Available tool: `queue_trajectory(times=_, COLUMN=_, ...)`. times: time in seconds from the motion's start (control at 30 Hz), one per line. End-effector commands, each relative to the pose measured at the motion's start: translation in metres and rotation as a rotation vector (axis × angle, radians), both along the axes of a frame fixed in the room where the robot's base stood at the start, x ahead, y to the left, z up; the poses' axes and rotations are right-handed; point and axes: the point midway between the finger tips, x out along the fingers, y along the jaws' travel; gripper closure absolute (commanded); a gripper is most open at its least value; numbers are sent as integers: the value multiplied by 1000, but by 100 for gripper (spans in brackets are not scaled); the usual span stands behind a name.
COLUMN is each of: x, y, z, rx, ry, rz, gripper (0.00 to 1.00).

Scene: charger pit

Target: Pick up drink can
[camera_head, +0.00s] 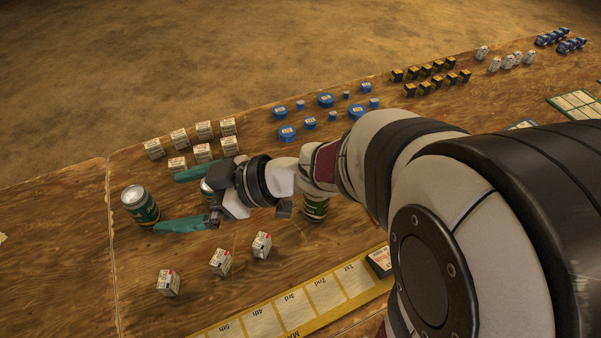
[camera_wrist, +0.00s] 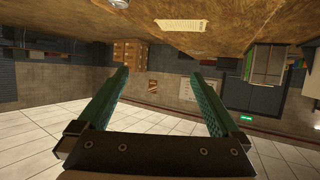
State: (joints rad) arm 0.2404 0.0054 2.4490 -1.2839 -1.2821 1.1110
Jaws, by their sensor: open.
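A green drink can (camera_head: 140,206) with a silver top stands upright on the wooden table at the left in the head view. My gripper (camera_head: 169,202) is open, its two teal fingers pointing left toward this can. The lower fingertip is close to the can's lower side; I cannot tell if they touch. A second can (camera_head: 206,187) shows partly between the fingers, near the gripper body. A third can (camera_head: 315,208) stands partly hidden under my arm. In the wrist view, my gripper (camera_wrist: 159,72) shows open fingers with nothing clearly between them, and no can is clearly identifiable.
Several small white boxes (camera_head: 204,130) stand behind the gripper, and three more (camera_head: 221,262) stand in front. Blue round tins (camera_head: 326,100) and black boxes (camera_head: 438,67) lie farther right. A yellow numbered strip (camera_head: 297,309) lies at the front. A table seam (camera_head: 111,250) runs near the can.

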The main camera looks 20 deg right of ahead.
Motion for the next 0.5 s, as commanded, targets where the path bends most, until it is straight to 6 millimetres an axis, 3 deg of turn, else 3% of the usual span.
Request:
queue_trajectory(times=0.03, x=29, y=-18, z=-1, rx=-9, ry=15, rz=-123, gripper=0)
queue_trajectory(times=0.1, x=68, y=-49, z=2, rx=-16, ry=35, rz=-314, gripper=0)
queue_trajectory(times=0.17, x=98, y=-80, z=6, rx=-13, ry=57, rz=-487, gripper=0)
queue_trajectory(times=0.3, x=151, y=-169, z=15, rx=33, ry=136, rz=-937, gripper=0)
queue_trajectory(times=0.4, x=165, y=-245, z=19, rx=118, ry=239, rz=-1324, gripper=0)
queue_trajectory(times=0.5, x=149, y=-312, z=13, rx=270, ry=426, rz=-1764, gripper=0)
